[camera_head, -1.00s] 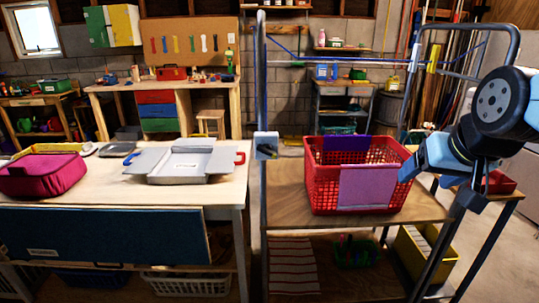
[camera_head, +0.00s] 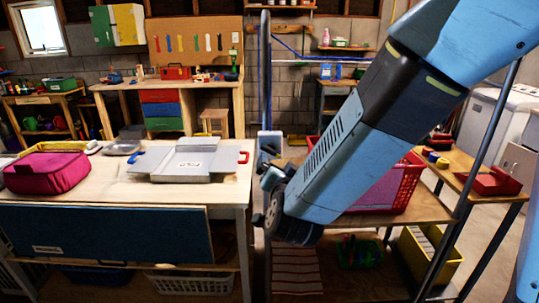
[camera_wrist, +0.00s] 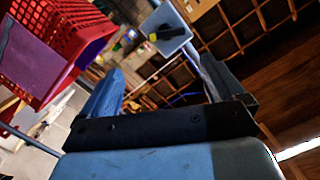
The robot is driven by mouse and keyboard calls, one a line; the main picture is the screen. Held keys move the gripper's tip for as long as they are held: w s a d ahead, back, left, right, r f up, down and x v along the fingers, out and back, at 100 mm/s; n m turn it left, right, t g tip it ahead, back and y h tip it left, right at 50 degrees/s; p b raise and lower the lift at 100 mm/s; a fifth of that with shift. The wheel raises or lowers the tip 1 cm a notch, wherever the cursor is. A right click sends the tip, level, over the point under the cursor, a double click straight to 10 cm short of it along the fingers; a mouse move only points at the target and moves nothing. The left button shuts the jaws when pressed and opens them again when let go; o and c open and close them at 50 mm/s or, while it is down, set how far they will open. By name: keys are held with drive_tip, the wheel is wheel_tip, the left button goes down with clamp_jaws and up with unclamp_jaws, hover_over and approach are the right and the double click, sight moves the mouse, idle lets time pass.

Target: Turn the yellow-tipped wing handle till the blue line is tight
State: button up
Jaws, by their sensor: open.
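A black wing handle with a yellow tip (camera_wrist: 165,33) sits on a pale grey-blue block in the wrist view. The block (camera_head: 270,140) also shows on the left post in the head view; the handle is not clear there. My gripper (camera_wrist: 160,68) is open and empty, with the block beyond the gap between its fingers and apart from them. In the head view my gripper (camera_head: 268,168) is just below the block. The blue line (camera_head: 290,47) runs from the top of the left post toward the right; my arm hides much of it. I cannot tell its tension.
A red basket (camera_head: 403,190) stands on the wooden rack shelf right of the post, partly behind my arm; it also shows in the wrist view (camera_wrist: 60,40). Left is a workbench (camera_head: 225,190) with a grey metal tray (camera_head: 180,165) near the post. A side table (camera_head: 470,170) is at right.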

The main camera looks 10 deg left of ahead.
sight(270, 153)
drive_tip(key=shift+t+h, duration=0.3)
drive_tip(key=shift+t, duration=0.4)
drive_tip(key=x, duration=0.4)
drive_tip(key=a+f+x, duration=0.1)
drive_tip(key=x, duration=0.2)
drive_tip(key=a+x, duration=0.1)
drive_tip(key=x, duration=0.3)
drive_tip(key=shift+a+f, duration=0.1)
drive_tip(key=shift+f, duration=0.1)
drive_tip(key=c, duration=1)
drive_tip(key=shift+s+a, duration=0.1)
drive_tip(key=shift+a, duration=0.05)
drive_tip(key=shift+c, duration=0.2)
drive_tip(key=shift+m, duration=0.3)
